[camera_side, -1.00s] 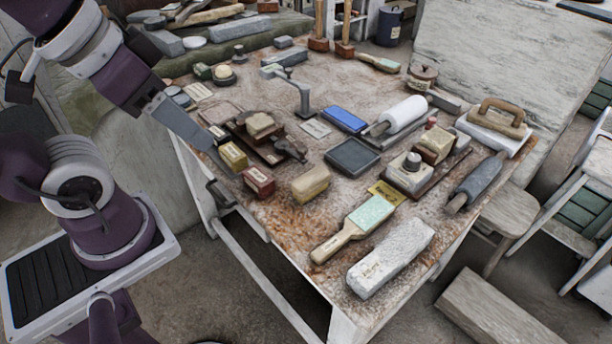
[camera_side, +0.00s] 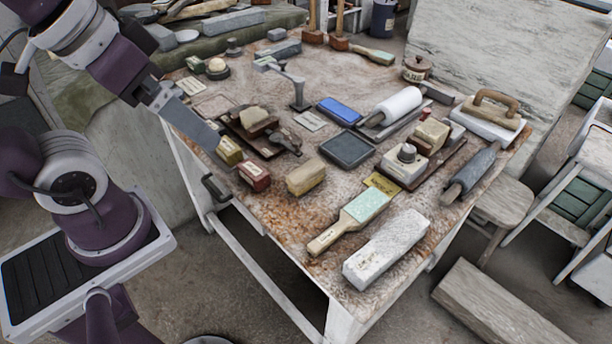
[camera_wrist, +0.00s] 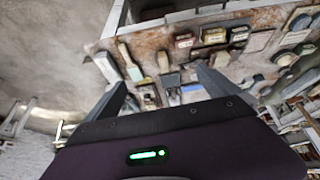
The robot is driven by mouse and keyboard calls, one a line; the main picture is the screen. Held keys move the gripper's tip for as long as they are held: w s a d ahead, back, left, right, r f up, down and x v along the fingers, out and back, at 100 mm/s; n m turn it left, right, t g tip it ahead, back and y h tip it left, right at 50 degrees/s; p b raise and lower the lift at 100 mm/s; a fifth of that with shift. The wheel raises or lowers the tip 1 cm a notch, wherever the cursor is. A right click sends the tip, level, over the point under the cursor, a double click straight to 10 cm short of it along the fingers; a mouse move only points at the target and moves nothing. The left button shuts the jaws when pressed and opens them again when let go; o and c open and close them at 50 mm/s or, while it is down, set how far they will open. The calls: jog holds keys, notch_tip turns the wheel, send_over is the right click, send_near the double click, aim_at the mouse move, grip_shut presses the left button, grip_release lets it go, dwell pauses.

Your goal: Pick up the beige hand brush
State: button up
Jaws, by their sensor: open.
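A hand brush with a plain wooden handle and a pale green head (camera_side: 365,206) lies flat near the table's front corner. It also shows in the wrist view (camera_wrist: 132,68), left of centre. A beige block-shaped piece (camera_side: 306,178), perhaps also a brush, lies to its left, nearer my gripper; I cannot tell which one is meant by beige. My gripper (camera_side: 214,148) is over the table's left edge, near small blocks and apart from the brush. In the wrist view its two fingers (camera_wrist: 160,88) stand wide apart with nothing held between them.
A white plaster block (camera_side: 386,249) lies beside the wooden-handled brush on the front-corner side. A red block (camera_side: 253,176) and a yellow-green block (camera_side: 229,151) lie near my gripper. A metal tap-like piece (camera_side: 296,88) stands upright farther back. A dark flat block (camera_side: 347,149) lies mid-table.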

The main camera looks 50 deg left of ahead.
jog(key=w+n+g, duration=0.2)
jog(key=w+n, duration=0.2)
jog(key=w, duration=0.3)
jog(key=n+g, duration=0.3)
jog(key=n, duration=1)
send_over(306, 170)
jog(key=f, duration=1.7)
jog(key=shift+s+d+f, duration=0.1)
jog(key=shift+d+f, duration=0.15)
jog(key=shift+n+g, duration=0.3)
jog(key=f, duration=0.9)
jog(key=shift+a, duration=0.25)
jog(key=shift+r, duration=0.1)
jog(key=c, duration=1.3)
notch_tip(306, 170, up, 10)
jog(key=shift+r, duration=0.1)
jog(key=shift+c, duration=0.2)
jog(key=o, duration=0.9)
jog(key=c, duration=0.7)
